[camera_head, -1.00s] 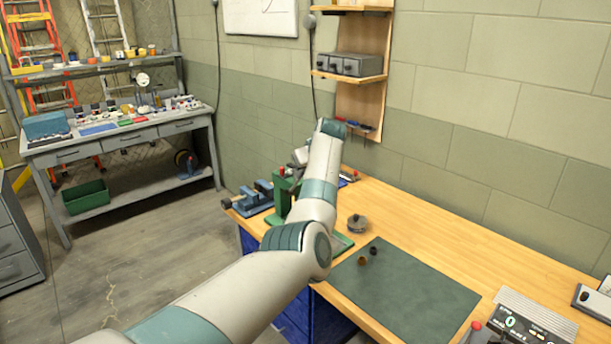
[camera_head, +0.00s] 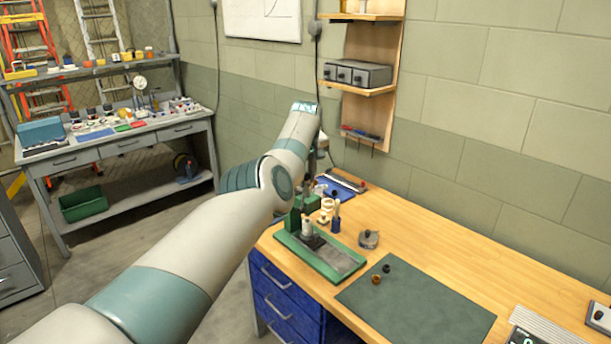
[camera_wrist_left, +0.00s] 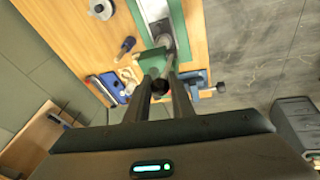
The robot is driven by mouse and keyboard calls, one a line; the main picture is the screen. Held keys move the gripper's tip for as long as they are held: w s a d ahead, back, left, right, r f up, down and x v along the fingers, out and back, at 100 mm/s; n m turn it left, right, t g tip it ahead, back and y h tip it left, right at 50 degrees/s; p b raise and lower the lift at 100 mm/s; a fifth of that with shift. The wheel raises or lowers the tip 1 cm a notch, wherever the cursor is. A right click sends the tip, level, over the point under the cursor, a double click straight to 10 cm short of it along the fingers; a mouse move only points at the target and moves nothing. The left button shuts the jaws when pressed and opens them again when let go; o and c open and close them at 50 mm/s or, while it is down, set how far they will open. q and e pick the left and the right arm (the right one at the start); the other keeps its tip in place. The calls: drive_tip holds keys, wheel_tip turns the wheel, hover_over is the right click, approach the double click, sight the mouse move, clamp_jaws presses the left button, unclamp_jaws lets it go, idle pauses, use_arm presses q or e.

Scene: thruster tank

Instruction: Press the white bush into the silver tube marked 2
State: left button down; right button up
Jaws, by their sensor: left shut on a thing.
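A green press (camera_head: 293,222) stands at the back left of the wooden bench on a green base (camera_head: 325,258). A small pale upright cylinder (camera_head: 307,227) stands on a dark block at the press. It also shows in the left wrist view (camera_wrist_left: 163,43). I cannot read a number on it or tell tube from bush. My left gripper (camera_wrist_left: 160,90) is above the press, its fingers shut on a small dark round thing (camera_wrist_left: 160,87) that looks like a lever knob. In the head view my arm passes left of the press, and the fingers are hard to make out. My right gripper is not in view.
A brown ring (camera_head: 376,279) and a dark ring (camera_head: 386,268) lie on the green mat (camera_head: 420,315).

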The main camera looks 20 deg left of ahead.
use_arm(q)
drive_tip(key=shift+a, duration=0.1)
idle(0.3)
drive_tip(key=c, duration=1.5)
unclamp_jaws()
drive_tip(key=shift+c, duration=0.2)
drive_tip(key=shift+w+a+f, duration=0.1)
drive_tip(key=shift+a+f, duration=0.05)
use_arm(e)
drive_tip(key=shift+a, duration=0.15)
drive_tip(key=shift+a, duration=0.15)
use_arm(q)
drive_tip(key=shift+r, duration=0.25)
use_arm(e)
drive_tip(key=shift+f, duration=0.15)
use_arm(q)
drive_tip(key=shift+b+v, duration=0.8)
drive_tip(key=shift+v, duration=0.25)
drive_tip(key=b+v, duration=0.5)
drive_tip(key=v, duration=1)
drive_tip(key=shift+b, duration=0.3)
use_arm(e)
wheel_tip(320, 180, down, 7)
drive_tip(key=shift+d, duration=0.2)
